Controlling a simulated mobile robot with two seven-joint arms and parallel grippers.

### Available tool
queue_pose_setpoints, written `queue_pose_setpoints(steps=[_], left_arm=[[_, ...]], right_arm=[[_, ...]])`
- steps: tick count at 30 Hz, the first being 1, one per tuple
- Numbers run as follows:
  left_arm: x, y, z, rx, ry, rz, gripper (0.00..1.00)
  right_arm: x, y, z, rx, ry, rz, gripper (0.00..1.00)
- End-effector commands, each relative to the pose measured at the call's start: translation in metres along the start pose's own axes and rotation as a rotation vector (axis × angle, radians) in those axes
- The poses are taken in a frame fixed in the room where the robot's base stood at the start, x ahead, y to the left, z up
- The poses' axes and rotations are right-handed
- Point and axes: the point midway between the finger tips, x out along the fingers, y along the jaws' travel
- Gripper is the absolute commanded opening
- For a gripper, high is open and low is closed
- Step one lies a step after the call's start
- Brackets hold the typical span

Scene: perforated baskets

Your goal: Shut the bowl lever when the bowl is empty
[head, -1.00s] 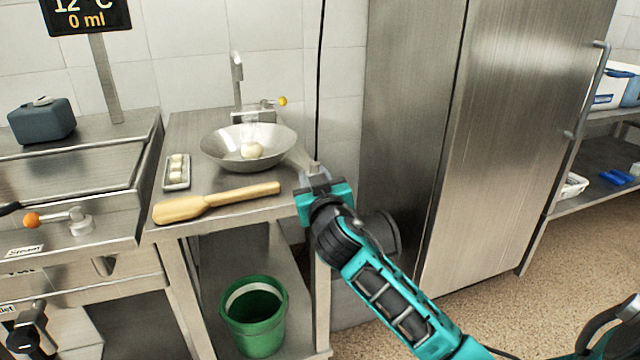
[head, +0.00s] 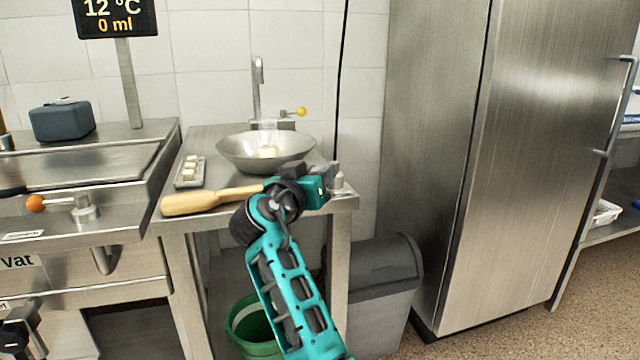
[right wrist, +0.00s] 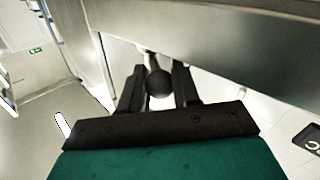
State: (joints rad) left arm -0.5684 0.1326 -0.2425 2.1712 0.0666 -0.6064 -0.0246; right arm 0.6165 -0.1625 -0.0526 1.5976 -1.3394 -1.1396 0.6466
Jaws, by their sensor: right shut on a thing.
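The wide steel bowl (head: 232,153) stands on the steel table, with a pale lump (head: 267,152) inside it. A tap lever with a yellow knob (head: 301,111) is behind the bowl. My right gripper (head: 312,172) is at the table's front right corner, just right of the bowl, beside a grey post (head: 338,181). In the right wrist view its fingers (right wrist: 158,84) are shut on a dark round knob (right wrist: 159,82). What the knob belongs to is hidden in the head view. My left gripper is not in view.
A wooden paddle (head: 190,203) and a small tray (head: 186,183) of pale pieces lie left of the bowl. A vat with an orange-knobbed lever (head: 36,203) is further left. A green bucket (head: 243,325) and grey bin (head: 375,300) are below. A steel cabinet (head: 520,150) stands right.

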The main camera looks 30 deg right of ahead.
Motion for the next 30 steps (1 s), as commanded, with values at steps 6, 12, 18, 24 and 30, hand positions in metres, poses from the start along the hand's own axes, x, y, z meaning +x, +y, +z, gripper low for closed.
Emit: queue_pose_setpoints(steps=[6,12,18,24,30], left_arm=[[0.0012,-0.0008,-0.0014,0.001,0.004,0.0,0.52],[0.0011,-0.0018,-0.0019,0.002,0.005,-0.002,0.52],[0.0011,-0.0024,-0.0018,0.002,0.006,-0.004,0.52],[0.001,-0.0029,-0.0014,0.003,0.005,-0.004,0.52],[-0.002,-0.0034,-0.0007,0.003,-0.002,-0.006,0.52]], right_arm=[[0.0002,-0.0011,-0.0017,0.001,0.002,0.006,0.01],[0.0003,-0.001,-0.002,0.002,0.003,0.005,0.01],[0.0004,-0.0007,-0.0016,0.002,0.002,0.006,0.47],[0.0004,-0.0005,-0.0009,0.001,0.0,0.007,0.55],[0.0005,0.0006,-0.001,-0.001,0.001,-0.003,0.55]])
